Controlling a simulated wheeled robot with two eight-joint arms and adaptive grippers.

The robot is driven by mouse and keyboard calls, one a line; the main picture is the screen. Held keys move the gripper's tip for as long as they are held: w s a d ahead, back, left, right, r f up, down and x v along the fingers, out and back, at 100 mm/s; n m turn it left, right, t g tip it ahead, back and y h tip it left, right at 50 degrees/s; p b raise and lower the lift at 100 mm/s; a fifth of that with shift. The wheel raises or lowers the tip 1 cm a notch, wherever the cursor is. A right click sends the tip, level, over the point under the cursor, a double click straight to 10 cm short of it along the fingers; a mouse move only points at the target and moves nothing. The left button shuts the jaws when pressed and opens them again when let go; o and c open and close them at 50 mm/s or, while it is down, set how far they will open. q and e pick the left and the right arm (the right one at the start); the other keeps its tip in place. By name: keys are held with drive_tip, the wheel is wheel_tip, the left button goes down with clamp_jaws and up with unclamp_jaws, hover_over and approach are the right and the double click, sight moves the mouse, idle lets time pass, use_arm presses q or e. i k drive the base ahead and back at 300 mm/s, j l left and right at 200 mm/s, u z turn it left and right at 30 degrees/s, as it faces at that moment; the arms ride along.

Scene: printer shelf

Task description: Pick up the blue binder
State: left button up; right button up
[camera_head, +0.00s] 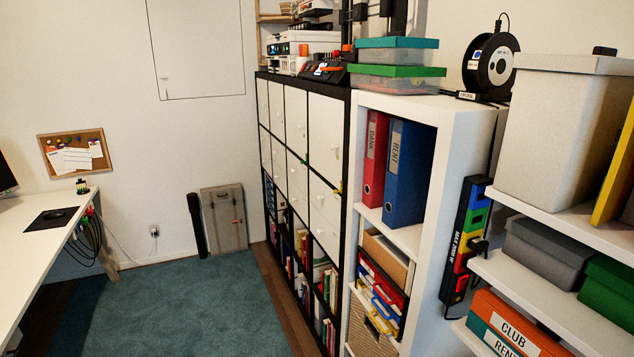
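The blue binder (405,172) stands upright in the top compartment of the white shelf unit (466,150). Its spine faces out and carries a light label reading "RENT". A red binder (374,158) labelled "BANK" stands close on its left. To the right of the blue binder there is an empty gap before the shelf's side wall. Neither of my grippers shows in the head view.
Clear boxes with teal and green lids (395,70) sit on the white unit, beside a black spool (491,66). A dark cabinet (300,130) stands to its left. Open shelves with a white box (556,130) are at right. The teal rug (180,310) is clear.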

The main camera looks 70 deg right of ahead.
sight(411, 144)
drive_tip(key=z, duration=2.95)
drive_tip(key=i+j, duration=0.1)
drive_tip(key=j, duration=0.3)
drive_tip(key=i+j, duration=0.1)
drive_tip(key=j, duration=0.35)
drive_tip(key=i+j, duration=0.1)
drive_tip(key=j, duration=0.3)
drive_tip(key=j+u, duration=0.1)
drive_tip(key=j, duration=0.35)
drive_tip(key=i+j, duration=0.2)
drive_tip(key=j, duration=0.2)
drive_tip(key=i+j, duration=0.1)
drive_tip(key=j, duration=0.3)
